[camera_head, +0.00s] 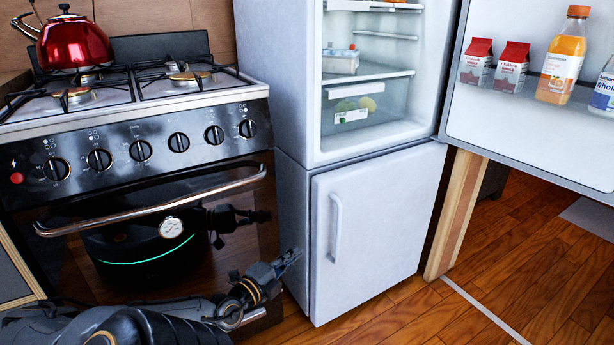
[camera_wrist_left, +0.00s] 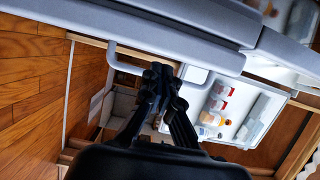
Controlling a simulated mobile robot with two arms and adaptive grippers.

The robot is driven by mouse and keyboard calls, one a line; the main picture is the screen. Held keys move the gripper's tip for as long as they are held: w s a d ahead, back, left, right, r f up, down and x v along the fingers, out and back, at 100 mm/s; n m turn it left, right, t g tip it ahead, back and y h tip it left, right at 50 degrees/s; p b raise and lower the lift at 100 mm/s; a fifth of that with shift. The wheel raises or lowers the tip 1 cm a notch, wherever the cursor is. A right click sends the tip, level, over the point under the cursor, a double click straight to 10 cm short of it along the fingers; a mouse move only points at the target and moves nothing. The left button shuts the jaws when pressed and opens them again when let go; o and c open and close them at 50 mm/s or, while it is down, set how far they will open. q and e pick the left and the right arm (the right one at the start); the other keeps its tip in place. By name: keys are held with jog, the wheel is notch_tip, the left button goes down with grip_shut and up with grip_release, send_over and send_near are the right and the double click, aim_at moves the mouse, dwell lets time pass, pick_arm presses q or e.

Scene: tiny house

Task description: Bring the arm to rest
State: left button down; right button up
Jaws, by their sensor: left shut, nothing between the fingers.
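My left gripper (camera_head: 288,262) is low in front of the stove and left of the fridge's lower door (camera_head: 372,235) in the head view. Its arm comes in from the bottom left. In the left wrist view my left gripper (camera_wrist_left: 160,72) is shut with its fingers together and nothing between them. The lower door's handle (camera_wrist_left: 125,62) shows behind the fingertips there; I cannot tell how far apart they are. My right gripper is not in view.
The fridge's upper door (camera_head: 540,125) stands open to the right, with cartons and bottles on its shelf. The stove (camera_head: 140,150) with a red kettle (camera_head: 75,45) is at left. Its oven handle (camera_head: 150,203) sticks out above my left arm. Wooden floor (camera_head: 500,265) is clear at right.

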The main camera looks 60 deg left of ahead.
pick_arm(q)
jog(key=shift+s+a, duration=0.25)
jog(key=shift+s, duration=0.4)
